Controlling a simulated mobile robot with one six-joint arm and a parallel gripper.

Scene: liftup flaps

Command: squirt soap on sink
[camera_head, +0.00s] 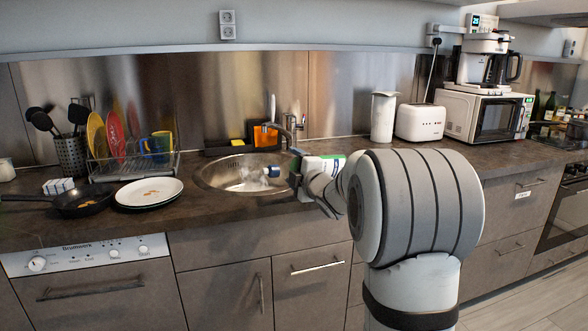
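The sink (208,184) is a round steel basin set in the dark counter, with a faucet (291,124) at its back right. My gripper (295,168) is at the right rim of the sink. It appears shut on the soap bottle (327,161), a white and green bottle lying tipped on its side. Its blue cap (272,171) points left over the basin. A small whitish patch shows in the basin just left of the cap. My arm and wrist hide part of the bottle and the finger contact.
A dish rack (133,163) with plates and mugs, white plates (148,193) and a black pan (84,200) stand left of the sink. A sponge caddy (224,149) is behind it. A white canister (383,117), toaster (421,122) and microwave (481,116) stand right.

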